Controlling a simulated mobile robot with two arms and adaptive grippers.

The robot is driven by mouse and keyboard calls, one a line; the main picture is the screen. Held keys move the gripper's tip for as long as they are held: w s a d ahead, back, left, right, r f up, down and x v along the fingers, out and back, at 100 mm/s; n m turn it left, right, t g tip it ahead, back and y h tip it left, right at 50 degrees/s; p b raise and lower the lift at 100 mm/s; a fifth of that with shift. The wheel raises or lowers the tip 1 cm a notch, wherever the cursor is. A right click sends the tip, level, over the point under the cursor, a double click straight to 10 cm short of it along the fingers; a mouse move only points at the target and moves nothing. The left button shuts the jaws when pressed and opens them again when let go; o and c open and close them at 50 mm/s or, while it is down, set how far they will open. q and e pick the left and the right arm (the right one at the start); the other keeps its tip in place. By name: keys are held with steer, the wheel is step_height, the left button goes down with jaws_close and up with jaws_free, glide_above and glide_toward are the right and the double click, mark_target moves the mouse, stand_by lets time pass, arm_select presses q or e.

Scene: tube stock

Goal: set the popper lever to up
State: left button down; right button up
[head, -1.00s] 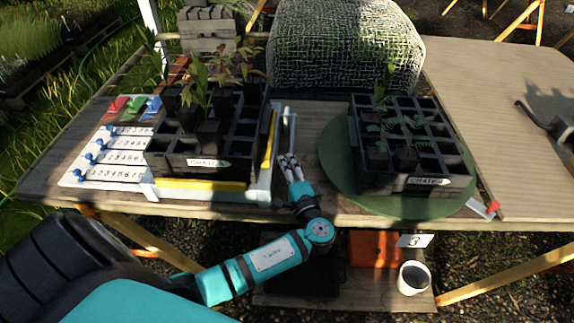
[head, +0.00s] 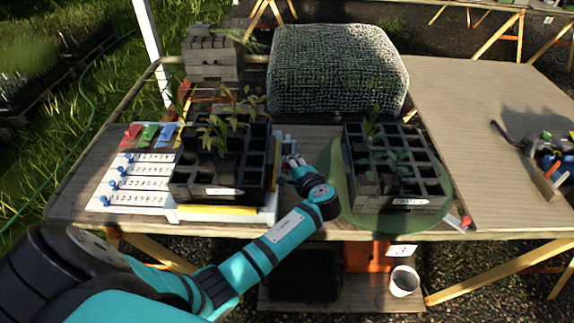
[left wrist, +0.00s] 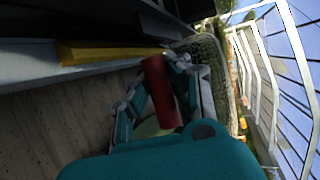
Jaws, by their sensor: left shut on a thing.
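My left gripper (head: 293,163) is beside the right side of the left crate (head: 222,192). In the left wrist view the gripper (left wrist: 165,95) is shut on a red cylindrical grip (left wrist: 159,92), which looks like the popper lever's handle. The grip tilts slightly in that view; the rest of the lever is hidden. The pale popper frame (head: 190,216) shows under the left crate, with a yellow strip (head: 228,210) along its front. In the left wrist view, a yellow bar (left wrist: 105,53) lies left of the fingers. My right gripper is not in view.
A second crate (head: 405,203) of seedlings stands on a green round mat (head: 360,212), close right of my gripper. A numbered board (head: 132,190) lies at left. A mesh-covered block (head: 340,70) stands behind. The right tabletop (head: 460,120) is mostly clear.

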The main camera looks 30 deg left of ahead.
arm_select(q)
steer(key=w+a+r+g+p, duration=0.1)
steer(key=w+a+r+p, duration=0.3)
steer(key=w+r, duration=0.4)
steer(key=shift+a+r+h+p, duration=0.35)
steer(key=shift+a+r+h, duration=0.05)
steer(key=shift+r, duration=0.7)
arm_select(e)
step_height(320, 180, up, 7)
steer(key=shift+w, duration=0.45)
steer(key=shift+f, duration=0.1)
arm_select(q)
steer(key=shift+r, duration=0.1)
steer(key=c, duration=1.2)
jaws_free()
steer(key=shift+c, duration=0.2)
steer(key=shift+o, duration=0.4)
steer(key=shift+d, duration=0.2)
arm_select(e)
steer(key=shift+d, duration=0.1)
arm_select(q)
steer(key=shift+s+d, duration=0.1)
